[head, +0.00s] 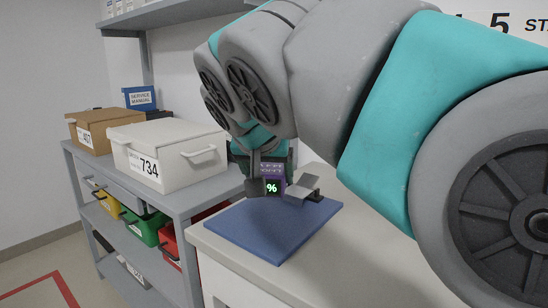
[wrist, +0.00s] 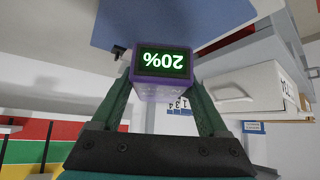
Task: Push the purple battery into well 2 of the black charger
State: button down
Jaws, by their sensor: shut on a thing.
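The purple battery (head: 272,168) is held upright in my gripper (head: 270,186), above or at the blue mat; I cannot tell if it touches anything below. A green "%" shows on its dark display in the head view. In the wrist view the battery (wrist: 162,88) sits between both fingers, its display reading 20% upside down. My gripper is shut on it. I cannot make out the black charger or well 2 in either view. A grey tilted plate with a dark part (head: 302,188) stands just right of the battery on the mat.
The blue mat (head: 255,232) lies on a pale worktop (head: 232,252). To the left, a grey shelf unit (head: 182,200) bears a white box marked 734 (head: 185,158) and a brown box (head: 88,118). Yellow, green and red bins sit below. My arm hides much of the right side.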

jog(key=shift+w, duration=0.25)
jog(key=shift+f, duration=0.2)
jog(key=shift+s+f+b, duration=0.15)
jog(key=shift+f+b, duration=1.6)
jog(key=shift+f, duration=1.6)
grip_release()
jog(key=shift+r, duration=0.1)
